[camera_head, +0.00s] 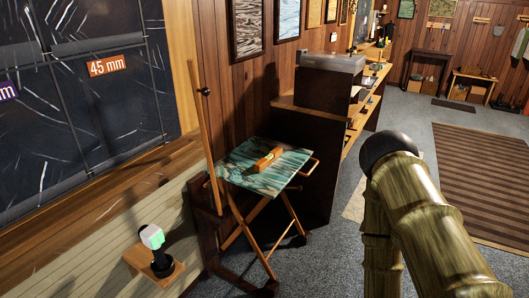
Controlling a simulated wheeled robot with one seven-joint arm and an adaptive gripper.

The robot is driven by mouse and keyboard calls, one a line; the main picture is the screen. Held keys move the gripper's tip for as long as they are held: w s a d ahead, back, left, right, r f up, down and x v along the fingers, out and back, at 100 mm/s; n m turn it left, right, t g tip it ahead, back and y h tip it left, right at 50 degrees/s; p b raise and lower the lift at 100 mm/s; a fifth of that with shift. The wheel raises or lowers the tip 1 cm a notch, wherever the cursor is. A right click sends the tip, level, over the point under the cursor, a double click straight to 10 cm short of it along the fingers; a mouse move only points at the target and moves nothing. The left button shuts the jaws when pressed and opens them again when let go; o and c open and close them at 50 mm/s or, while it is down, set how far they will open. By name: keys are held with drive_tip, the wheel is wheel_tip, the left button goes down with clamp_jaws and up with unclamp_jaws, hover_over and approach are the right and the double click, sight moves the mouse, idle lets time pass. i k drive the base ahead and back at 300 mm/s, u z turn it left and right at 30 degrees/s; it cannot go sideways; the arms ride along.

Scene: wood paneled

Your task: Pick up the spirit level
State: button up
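A small orange-yellow block, which looks like the spirit level (268,160), lies on a folding table (246,177) with a worn teal top and wooden crossed legs. It lies near the middle of the tabletop, at a slant, with free surface around it. Its fine details are too small to make out. My gripper is not in view, so its fingers and their distance from the level cannot be seen.
A wooden pole (207,135) stands upright at the table's left, close to the wall. A dark wooden cabinet (308,130) stands just behind it to the right. A small wall shelf (137,260) holds a white-green device (152,237). Grey carpet (330,265) lies open right of the table.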

sight(263, 162)
drive_tip(key=u, duration=0.55)
drive_tip(key=i, duration=1.6)
drive_tip(key=z, duration=0.4)
